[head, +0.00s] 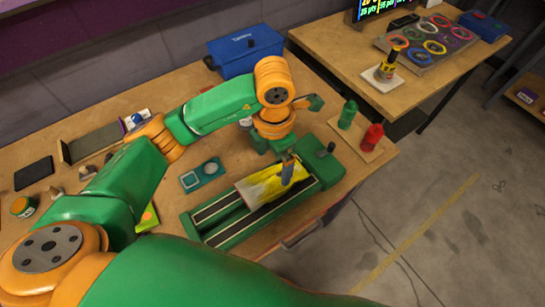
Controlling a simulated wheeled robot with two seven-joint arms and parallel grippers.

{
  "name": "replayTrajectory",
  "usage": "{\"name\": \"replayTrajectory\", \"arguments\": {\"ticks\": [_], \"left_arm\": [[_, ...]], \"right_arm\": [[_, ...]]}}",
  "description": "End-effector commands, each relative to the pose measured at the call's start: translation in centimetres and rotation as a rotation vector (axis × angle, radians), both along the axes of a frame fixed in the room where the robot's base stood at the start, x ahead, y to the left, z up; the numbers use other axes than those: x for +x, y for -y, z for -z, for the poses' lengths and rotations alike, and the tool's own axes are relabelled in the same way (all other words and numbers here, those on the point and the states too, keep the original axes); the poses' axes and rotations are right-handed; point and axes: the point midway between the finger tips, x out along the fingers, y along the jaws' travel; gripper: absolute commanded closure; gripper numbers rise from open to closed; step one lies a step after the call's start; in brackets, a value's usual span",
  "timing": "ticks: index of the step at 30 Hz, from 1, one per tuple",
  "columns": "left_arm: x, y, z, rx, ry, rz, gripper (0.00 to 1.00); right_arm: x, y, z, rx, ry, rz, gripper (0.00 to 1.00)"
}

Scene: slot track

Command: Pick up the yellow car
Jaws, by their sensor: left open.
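The yellow car (265,189), yellow with pale grey-white patches, lies on the green slot track (208,234) with its two dark lanes. My left gripper (287,172) is over the right end of the car, pointing down. Its blue-grey fingertip shows in front of the yellow body. The jaws are open, but the far finger is hard to make out. I cannot tell whether the finger touches the car. My right gripper is not in view.
A green block with a dark knob (322,165) stands at the track's far end. Green and red bottle-like pieces (372,138) stand on a board to the right. A blue toolbox (245,52) is at the back. A teal two-dial device (203,175) lies left of the track.

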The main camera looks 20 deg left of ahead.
Motion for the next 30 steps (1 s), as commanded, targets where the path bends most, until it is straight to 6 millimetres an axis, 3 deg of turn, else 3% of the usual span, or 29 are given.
{"name": "replayTrajectory", "arguments": {"ticks": [6,9,17,27,30], "left_arm": [[0.2,0.0,3.6,0.001,-0.011,-0.002,0.0],[0.3,0.0,5.5,-0.002,-0.007,-0.001,0.0],[0.4,0.0,6.2,-0.003,-0.002,0.001,0.0],[0.4,0.0,6.2,-0.003,-0.002,0.001,0.92],[0.4,0.0,6.2,-0.003,-0.002,0.001,0.92]], "right_arm": [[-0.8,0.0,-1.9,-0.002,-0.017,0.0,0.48],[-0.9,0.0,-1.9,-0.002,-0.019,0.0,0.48],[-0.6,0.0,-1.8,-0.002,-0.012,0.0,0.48],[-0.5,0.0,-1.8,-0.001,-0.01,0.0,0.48],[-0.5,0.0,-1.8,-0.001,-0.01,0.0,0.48]]}}
